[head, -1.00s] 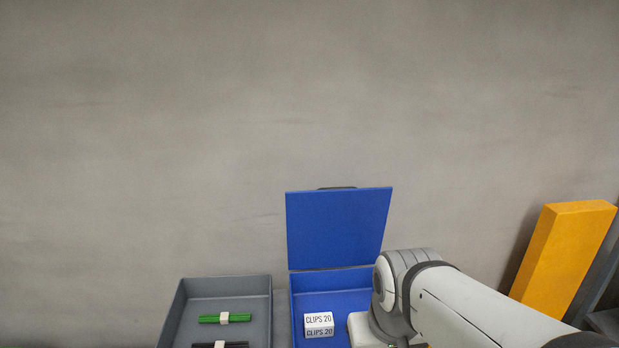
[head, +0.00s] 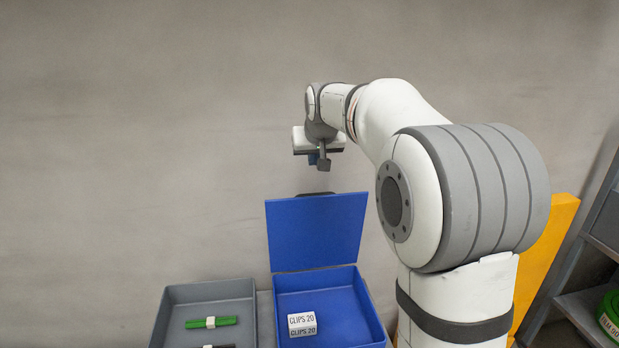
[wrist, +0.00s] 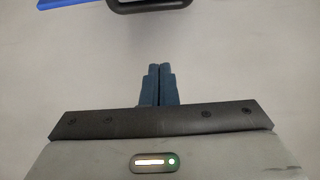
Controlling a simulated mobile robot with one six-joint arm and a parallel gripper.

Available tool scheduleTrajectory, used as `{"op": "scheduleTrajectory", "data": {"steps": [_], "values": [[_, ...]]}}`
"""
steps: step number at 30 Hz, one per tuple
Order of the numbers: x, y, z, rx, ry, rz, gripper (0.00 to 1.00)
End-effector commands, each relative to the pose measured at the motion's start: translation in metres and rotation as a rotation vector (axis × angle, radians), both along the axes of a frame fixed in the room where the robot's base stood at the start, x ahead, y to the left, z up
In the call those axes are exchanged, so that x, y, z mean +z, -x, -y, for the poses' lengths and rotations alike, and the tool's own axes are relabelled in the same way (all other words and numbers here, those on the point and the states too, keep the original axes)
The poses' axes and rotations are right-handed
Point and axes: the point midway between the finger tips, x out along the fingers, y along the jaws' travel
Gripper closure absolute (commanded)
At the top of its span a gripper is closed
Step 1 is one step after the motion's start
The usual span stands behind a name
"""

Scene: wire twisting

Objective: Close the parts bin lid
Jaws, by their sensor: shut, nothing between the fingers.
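The blue parts bin (head: 343,316) stands at the bottom middle of the head view. Its blue lid (head: 317,233) is open, standing up at the back and leaning slightly toward the wall. A dark handle (head: 316,195) shows on the lid's top edge. My gripper (head: 318,163) is above the lid's top edge, apart from it. In the wrist view its two blue fingers (wrist: 159,68) are shut together with nothing between them. The handle (wrist: 148,4) and a strip of the blue lid (wrist: 72,3) show at the top of the wrist view, beyond the fingertips.
A white box marked CLIPS 20 (head: 302,325) lies inside the bin. A grey tray (head: 208,291) with a green bundle (head: 211,322) stands to the left. A yellow-orange board (head: 545,255) and a shelf (head: 578,302) are at the right. A grey wall is behind.

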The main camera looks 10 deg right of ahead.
Motion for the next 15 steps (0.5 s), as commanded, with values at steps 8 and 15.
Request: {"op": "scheduleTrajectory", "data": {"steps": [8, 15], "values": [[-0.028, -0.025, -0.001, 0.001, 0.001, -0.001, 1.0], [-0.069, -0.058, -0.001, 0.001, 0.0, -0.001, 1.0]]}}
